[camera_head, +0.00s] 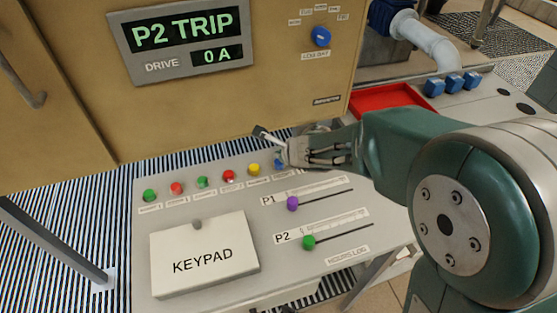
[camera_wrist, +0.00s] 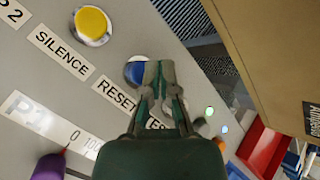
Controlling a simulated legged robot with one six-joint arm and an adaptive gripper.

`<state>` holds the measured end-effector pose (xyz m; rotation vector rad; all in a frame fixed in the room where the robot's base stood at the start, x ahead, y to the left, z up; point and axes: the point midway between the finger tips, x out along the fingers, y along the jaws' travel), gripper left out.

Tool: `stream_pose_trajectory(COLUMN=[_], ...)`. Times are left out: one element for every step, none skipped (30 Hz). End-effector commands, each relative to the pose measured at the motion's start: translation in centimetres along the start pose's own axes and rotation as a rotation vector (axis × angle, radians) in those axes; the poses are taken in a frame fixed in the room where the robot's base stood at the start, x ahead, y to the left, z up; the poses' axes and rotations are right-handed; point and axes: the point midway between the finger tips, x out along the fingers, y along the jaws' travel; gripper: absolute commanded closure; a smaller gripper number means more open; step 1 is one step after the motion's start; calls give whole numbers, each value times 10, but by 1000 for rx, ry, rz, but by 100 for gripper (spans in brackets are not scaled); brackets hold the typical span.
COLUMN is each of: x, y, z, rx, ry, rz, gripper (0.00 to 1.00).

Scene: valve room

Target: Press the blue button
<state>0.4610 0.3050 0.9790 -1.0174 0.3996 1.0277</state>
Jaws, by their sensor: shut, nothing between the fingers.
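The blue button (camera_wrist: 132,73) sits on the grey console above the RESET label in the wrist view, its right part hidden behind my fingertips. In the head view only a sliver of the blue button (camera_head: 278,162) shows, just right of the yellow button. My gripper (camera_wrist: 160,68) is shut and empty, with its fingertips overlapping the right side of the blue button. In the head view my gripper (camera_head: 287,153) is over the right end of the button row. I cannot tell whether the tips touch the button.
The yellow button (camera_head: 253,169) is the near neighbour, with red and green buttons further left. A purple slider (camera_head: 292,203), a green slider (camera_head: 308,242) and a keypad cover (camera_head: 204,254) lie nearer. The cabinet (camera_head: 275,95) stands behind; a red tray (camera_head: 390,98) is at right.

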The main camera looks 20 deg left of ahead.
Motion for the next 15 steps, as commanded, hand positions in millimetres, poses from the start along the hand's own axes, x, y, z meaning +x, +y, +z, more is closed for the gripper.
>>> stream_pose_trajectory(x=[0,0,0,0,0,0,0,0,0,0,1,1,2,2,3], y=[0,0,0,0,0,0,0,0,0,0,1,2,2,3,4], z=[0,0,0,0,0,0,0,0,0,0,-1,-2,-2,-3,-3], rx=[0,0,0,0,0,0,0,0,0,0,0,1,1,1,0], ry=[0,0,0,0,0,0,0,0,0,0,0,0,0,0,0], rz=[0,0,0,0,0,0,0,0,0,0,1,1,1,1,1], gripper=[100,100,100,100,100,100,100,100,100,100,100,100,100,100,100])
